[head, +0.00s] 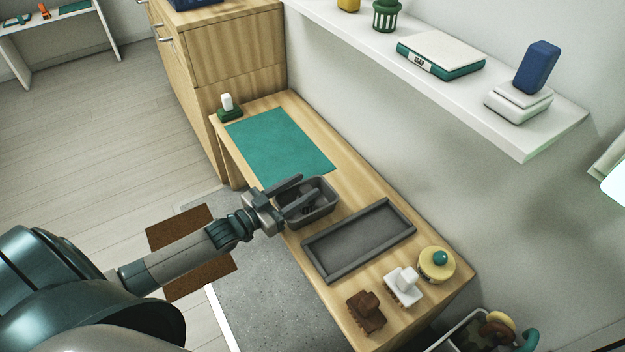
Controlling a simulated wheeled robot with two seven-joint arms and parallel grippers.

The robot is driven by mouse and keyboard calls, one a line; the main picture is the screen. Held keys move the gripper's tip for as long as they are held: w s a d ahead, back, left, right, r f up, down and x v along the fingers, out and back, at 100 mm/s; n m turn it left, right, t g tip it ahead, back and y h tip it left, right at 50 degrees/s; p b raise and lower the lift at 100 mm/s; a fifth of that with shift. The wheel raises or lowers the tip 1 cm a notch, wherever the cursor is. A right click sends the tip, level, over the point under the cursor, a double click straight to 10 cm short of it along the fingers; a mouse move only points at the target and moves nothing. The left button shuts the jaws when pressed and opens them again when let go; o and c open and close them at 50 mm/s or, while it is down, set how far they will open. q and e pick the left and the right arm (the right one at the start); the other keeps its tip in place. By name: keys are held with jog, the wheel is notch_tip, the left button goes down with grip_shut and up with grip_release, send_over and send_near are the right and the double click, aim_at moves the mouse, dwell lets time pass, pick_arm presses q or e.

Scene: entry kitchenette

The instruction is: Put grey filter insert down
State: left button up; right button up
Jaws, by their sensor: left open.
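My left gripper (302,191) reaches in from the left, with its fingers spread over a small grey open box (318,214) on the wooden bench. The fingers cover part of the box's inside. Something dark lies in the box below the fingers. I cannot tell whether it is the grey filter insert, or whether the fingers touch it or the box. My right gripper is not in view.
A shallow grey tray (314,263) lies beside the box. A brown brush (366,313), a white brush (403,287) and a yellow round container (436,266) stand at the near end. A teal mat (280,145) lies beyond the box, bare. A white shelf (545,140) overhangs at right.

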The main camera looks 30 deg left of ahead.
pick_arm(q)
jog(key=shift+v, duration=3.15)
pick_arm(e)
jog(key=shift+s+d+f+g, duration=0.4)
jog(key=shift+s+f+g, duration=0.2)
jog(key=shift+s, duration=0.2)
pick_arm(q)
jog(key=shift+s, duration=0.1)
